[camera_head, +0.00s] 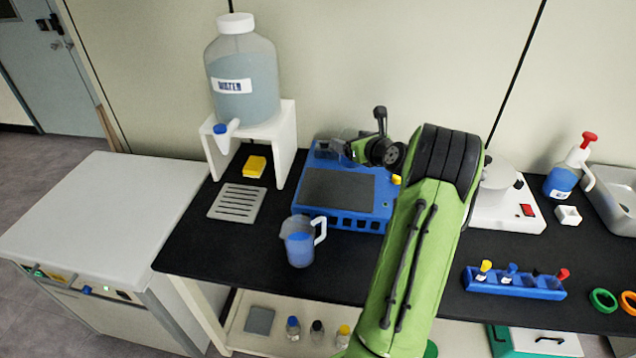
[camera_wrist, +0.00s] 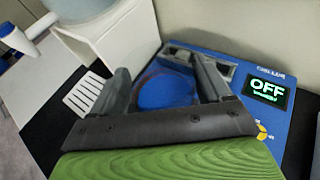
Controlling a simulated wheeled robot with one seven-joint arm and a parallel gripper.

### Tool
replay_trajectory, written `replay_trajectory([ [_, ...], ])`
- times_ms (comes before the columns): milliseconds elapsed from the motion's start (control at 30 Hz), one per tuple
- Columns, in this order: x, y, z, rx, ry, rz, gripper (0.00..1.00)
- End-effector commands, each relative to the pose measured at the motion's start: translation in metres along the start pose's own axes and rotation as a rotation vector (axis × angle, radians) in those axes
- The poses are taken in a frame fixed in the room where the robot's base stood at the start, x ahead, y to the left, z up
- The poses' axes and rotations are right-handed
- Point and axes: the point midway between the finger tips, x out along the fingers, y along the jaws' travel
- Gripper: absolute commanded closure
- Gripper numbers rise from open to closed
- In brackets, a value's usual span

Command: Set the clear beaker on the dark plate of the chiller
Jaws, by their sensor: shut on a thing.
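The chiller (camera_head: 378,213) is a blue box with a dark plate (camera_head: 338,188) on its top. The wrist view shows its blue body (camera_wrist: 262,75) and a screen reading OFF. My gripper (camera_head: 350,150) is at the chiller's back edge in the head view. The clear beaker (camera_head: 328,148) is small and faint at my fingers there. In the wrist view my gripper (camera_wrist: 165,85) is shut on the beaker, with a round blue area (camera_wrist: 165,92) showing between the fingers. The beaker's base is hidden, so I cannot tell whether it touches the chiller.
A clear jug of blue liquid (camera_head: 300,243) stands in front of the chiller. A water tank (camera_head: 243,75) on a white stand (camera_head: 289,130) is at the left. A slotted grate (camera_head: 238,202), yellow sponge (camera_head: 254,166) and blue tube rack (camera_head: 513,283) are on the black bench.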

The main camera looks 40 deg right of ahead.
Motion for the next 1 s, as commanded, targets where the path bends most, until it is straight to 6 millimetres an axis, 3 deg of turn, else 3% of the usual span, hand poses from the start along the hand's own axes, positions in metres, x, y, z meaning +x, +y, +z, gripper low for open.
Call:
replay_trajectory([
  [67, 0.002, -0.001, -0.004, 0.001, 0.000, -0.002, 0.62],
  [300, 0.020, 0.000, -0.053, 0.003, 0.003, 0.000, 0.62],
  [567, 0.034, -0.001, -0.092, 0.001, 0.001, 0.000, 0.62],
  [933, 0.036, -0.001, -0.097, 0.001, -0.001, -0.001, 0.62],
  [967, 0.036, -0.001, -0.097, 0.001, 0.000, -0.002, 0.19],
  [1000, 0.036, -0.001, -0.097, 0.001, 0.000, -0.002, 0.13],
])
